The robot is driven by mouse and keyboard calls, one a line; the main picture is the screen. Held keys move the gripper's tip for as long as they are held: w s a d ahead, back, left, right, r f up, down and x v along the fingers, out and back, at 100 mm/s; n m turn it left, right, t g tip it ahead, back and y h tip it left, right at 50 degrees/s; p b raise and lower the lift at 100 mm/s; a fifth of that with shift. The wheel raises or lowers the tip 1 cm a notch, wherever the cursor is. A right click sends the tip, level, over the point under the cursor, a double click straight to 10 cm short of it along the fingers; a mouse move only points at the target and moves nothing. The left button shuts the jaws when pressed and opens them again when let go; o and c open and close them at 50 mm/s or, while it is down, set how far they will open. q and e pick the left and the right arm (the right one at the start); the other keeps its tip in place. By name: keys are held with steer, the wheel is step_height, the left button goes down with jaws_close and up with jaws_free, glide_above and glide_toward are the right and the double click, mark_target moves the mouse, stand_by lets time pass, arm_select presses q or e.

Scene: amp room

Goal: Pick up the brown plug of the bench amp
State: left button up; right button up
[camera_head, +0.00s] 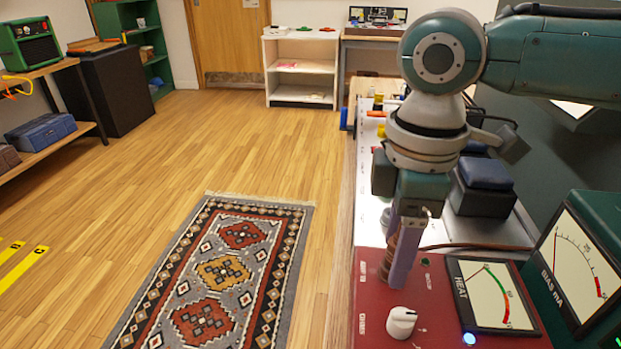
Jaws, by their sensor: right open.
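The bench amp has a red panel (375,308) at the bottom right, with a white knob (401,322) and a HEAT meter (492,295). A brown plug (388,258) stands upright at the panel's back part, partly hidden by my right gripper. My right gripper (402,268) points down at the plug with its purple fingers open. One finger is beside the plug and covers part of it; I cannot tell whether they touch. A brown cable (480,247) lies behind the panel. My left gripper is not in view.
A green BIAS mA meter (578,262) stands right of the panel. A dark blue-topped box (484,185) is behind it on the bench. Small coloured items (378,103) lie at the bench's far end. A patterned rug (215,270) lies on open wooden floor at left.

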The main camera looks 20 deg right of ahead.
jaws_close()
stand_by(0.3)
steer(key=shift+r, duration=0.1)
